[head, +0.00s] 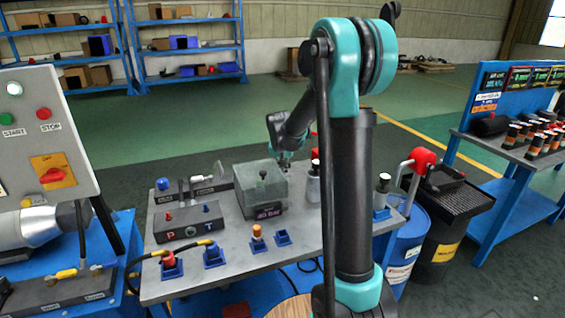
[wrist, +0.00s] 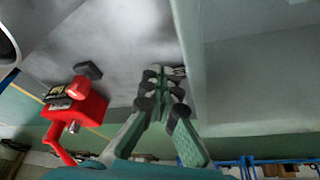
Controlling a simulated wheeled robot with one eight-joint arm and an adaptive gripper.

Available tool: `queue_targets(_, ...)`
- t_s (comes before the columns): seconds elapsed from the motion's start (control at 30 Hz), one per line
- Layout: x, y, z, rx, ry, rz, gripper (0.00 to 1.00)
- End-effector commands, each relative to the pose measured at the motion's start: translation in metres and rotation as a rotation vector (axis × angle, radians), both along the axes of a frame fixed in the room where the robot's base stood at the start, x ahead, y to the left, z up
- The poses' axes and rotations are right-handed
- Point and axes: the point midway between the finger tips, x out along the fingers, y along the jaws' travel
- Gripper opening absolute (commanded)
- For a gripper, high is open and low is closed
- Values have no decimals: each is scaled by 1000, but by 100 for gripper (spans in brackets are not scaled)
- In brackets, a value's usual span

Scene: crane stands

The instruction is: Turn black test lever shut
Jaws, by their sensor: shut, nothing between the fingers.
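My gripper (head: 284,168) is at the far right corner of a clear-walled box (head: 242,192) marked "40 BAR" on the grey bench. In the wrist view, its fingers (wrist: 165,76) are together, empty, close beside an upright clear wall. Left of them there is a red block (wrist: 82,104) with a small display and a red arm. A short black piece (wrist: 88,70) sticks out from the block, apart from my fingers. It may be the black test lever, but I cannot tell for sure. My arm hides part of the bench in the head view.
A dark block marked P, O, T (head: 189,222) and blue sockets (head: 213,256) stand on the near bench. Silver bottles (head: 382,188) stand at the right. A blue drum (head: 405,238) and a black bin (head: 445,222) stand beyond the bench's right edge.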

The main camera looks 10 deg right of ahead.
Motion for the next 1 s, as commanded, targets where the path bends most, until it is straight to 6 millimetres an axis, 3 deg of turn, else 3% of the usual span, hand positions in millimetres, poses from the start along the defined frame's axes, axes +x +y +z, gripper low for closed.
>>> queue_targets(0.2, 28, -10, -3, 0, 0, 0, 0)
queue_targets(0.33, 36, -12, -2, 0, 0, 0, 0)
queue_targets(1.0, 40, -16, -2, 0, 1, 46, 0)
